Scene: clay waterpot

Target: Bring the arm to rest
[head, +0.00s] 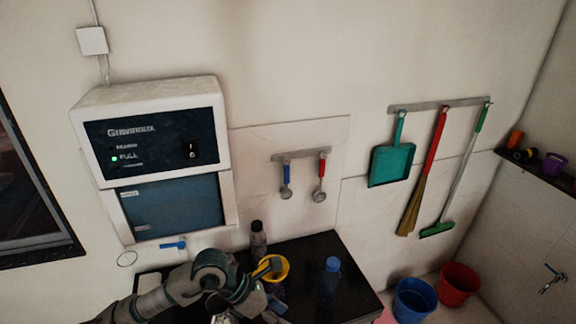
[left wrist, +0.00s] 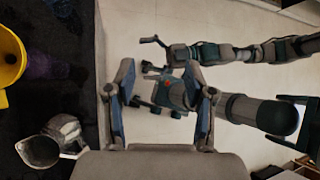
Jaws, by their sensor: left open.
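My left arm comes in from the lower left in the head view, and its gripper (head: 262,287) is over the dark counter, in front of the yellow container. In the left wrist view the two fingers of this gripper (left wrist: 163,98) are spread apart with nothing held between them. Pale floor and parts of my own body show beyond the fingers. Another jointed arm, apparently my right one, crosses the upper right of the left wrist view; its small end (left wrist: 155,54) is too unclear to tell its state.
A dark counter (head: 345,300) holds a yellow container (head: 284,268), a blue-capped bottle (head: 332,267) and a dark bottle (head: 258,240). A metal jug (left wrist: 45,148) is left of the fingers, near the counter edge. A purifier (head: 150,150) hangs behind. Buckets (head: 458,284) stand right.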

